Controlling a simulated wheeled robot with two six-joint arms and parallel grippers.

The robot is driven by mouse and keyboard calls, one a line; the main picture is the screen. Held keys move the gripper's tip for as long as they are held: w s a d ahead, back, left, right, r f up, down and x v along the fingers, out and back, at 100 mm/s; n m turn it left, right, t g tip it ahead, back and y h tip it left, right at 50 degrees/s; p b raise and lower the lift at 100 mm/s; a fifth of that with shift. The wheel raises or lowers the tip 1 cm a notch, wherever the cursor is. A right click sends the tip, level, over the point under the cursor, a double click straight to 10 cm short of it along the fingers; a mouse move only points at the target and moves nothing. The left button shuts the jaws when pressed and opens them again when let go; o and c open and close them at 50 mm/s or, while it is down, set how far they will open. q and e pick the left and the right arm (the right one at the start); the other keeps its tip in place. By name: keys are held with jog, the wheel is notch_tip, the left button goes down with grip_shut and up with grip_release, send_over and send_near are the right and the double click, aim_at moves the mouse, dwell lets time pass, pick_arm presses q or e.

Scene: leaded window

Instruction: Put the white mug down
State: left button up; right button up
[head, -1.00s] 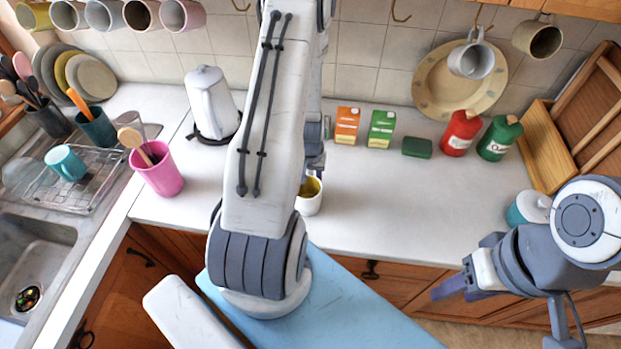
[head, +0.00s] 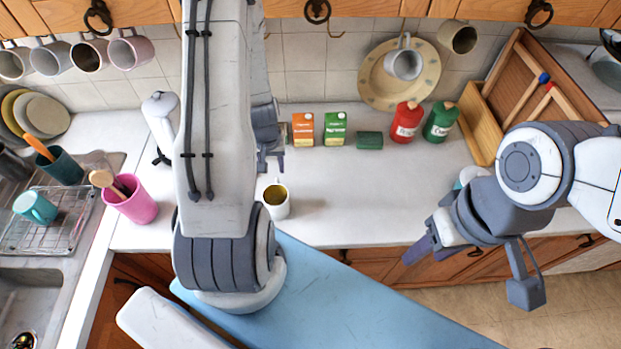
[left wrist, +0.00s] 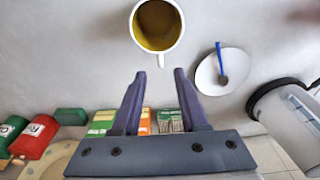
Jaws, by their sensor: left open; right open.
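The white mug (head: 276,211) stands upright on the white counter, yellow-brown inside. It also shows in the left wrist view (left wrist: 177,37), with its handle pointing toward my left gripper. My left gripper (head: 270,165) is open and empty, just behind the mug in the head view and apart from it. In the left wrist view its two fingers (left wrist: 158,75) are spread below the mug, with the handle's end near the gap between them. My right gripper (head: 418,255) hangs in front of the counter's edge on the right, empty and open.
Orange (head: 303,129) and green (head: 335,129) cartons, a green block (head: 369,140) and red (head: 406,122) and green (head: 440,122) canisters line the wall. A pink cup (head: 133,201) with utensils stands left. The counter (head: 370,195) right of the mug is clear.

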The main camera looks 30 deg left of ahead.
pick_arm(q)
jog(key=d+r+m+h, duration=0.1)
jog(key=d+r+m, duration=0.3)
jog(key=d+r, duration=0.5)
jog(key=d+r+m+h, duration=0.1)
jog(key=d+r+m, duration=0.35)
jog(key=d, duration=0.75)
jog(key=s+d+r+m, duration=0.2)
jog(key=s+d+r, duration=0.2)
jog(key=s, duration=0.3)
jog(key=s+d+r+m+g, duration=0.1)
jog(key=s+d+r+m, duration=0.2)
jog(key=s+d+r, duration=0.2)
jog(key=s+r, duration=0.1)
jog(key=s, duration=0.2)
jog(key=shift+f, duration=0.1)
